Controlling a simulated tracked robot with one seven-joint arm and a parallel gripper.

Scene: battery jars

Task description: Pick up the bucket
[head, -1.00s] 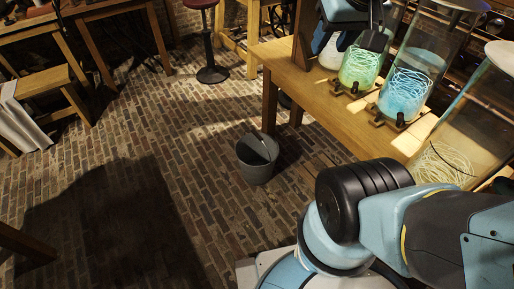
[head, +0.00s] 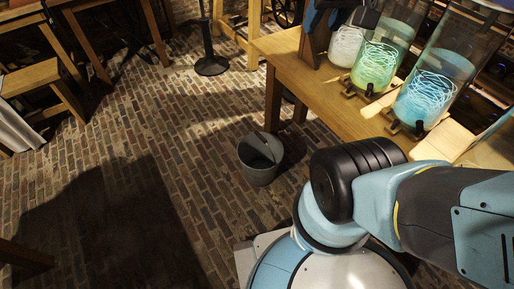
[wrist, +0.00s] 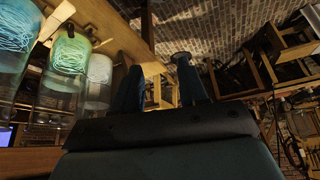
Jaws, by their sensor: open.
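The grey bucket (head: 260,165) stands upright on the brick floor in the head view, left of the bench. Its opening faces up, and a dark strip, perhaps its handle, shows across the rim. The bucket does not show in the wrist view. My gripper (wrist: 158,64) is open in the wrist view, with its two blue fingers apart and nothing between them.
A wooden bench (head: 290,58) stands right of the bucket, with glowing glass jars (head: 378,62) on it. A stool base (head: 211,66) stands behind, and a wooden bench seat (head: 42,75) is at the left. The brick floor left of the bucket is clear.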

